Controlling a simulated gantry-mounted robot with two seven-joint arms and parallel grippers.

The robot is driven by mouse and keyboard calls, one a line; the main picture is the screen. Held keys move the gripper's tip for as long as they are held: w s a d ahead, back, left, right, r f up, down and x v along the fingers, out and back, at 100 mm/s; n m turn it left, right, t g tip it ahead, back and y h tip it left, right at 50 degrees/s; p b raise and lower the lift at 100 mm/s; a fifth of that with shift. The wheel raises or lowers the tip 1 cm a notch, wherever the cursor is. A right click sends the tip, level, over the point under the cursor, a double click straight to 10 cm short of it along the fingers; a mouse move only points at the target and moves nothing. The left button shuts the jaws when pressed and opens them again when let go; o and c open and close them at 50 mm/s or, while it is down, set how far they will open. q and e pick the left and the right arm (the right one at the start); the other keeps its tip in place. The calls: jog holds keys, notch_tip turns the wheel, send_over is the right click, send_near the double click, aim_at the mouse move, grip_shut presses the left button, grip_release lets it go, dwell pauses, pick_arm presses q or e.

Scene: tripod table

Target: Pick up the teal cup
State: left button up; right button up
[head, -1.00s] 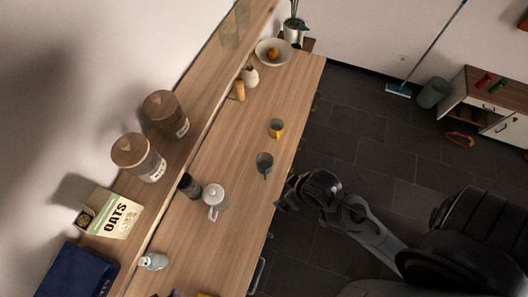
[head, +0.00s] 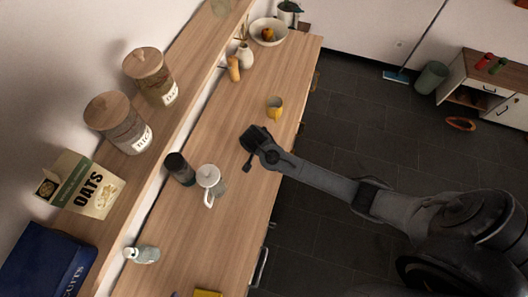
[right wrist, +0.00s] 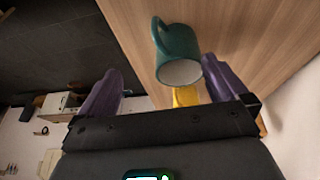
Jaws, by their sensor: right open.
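The teal cup (right wrist: 180,55) shows in the right wrist view, its pale open mouth toward the camera and its handle at the upper left. In the head view it is hidden behind my right gripper (head: 252,150). That gripper is open, over the wooden counter. In the wrist view its two purple fingers stand on either side of the view, and the cup appears between and beyond their tips, nearer the right finger. I cannot tell whether they touch. My left gripper is not in view.
A yellow cup (head: 275,107) stands just beyond the gripper, on the counter (head: 225,245). A raised shelf holds jars (head: 119,122) and an oats box (head: 82,184).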

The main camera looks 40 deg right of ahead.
jog(key=shift+t, duration=0.3)
jog(key=shift+w+d+f+b, duration=0.1)
jog(key=shift+w+d+f, duration=0.7)
jog(key=shift+f, duration=0.5)
jog(key=shift+w+d+f+b, duration=0.1)
jog(key=shift+w+d+f, duration=0.45)
jog(key=shift+w+f, duration=0.55)
jog(key=shift+w+d+f+b, duration=0.1)
jog(key=shift+w+d+f, duration=0.55)
jog(key=shift+f, duration=0.85)
jog(key=c, duration=1.2)
jog(key=shift+r, duration=0.1)
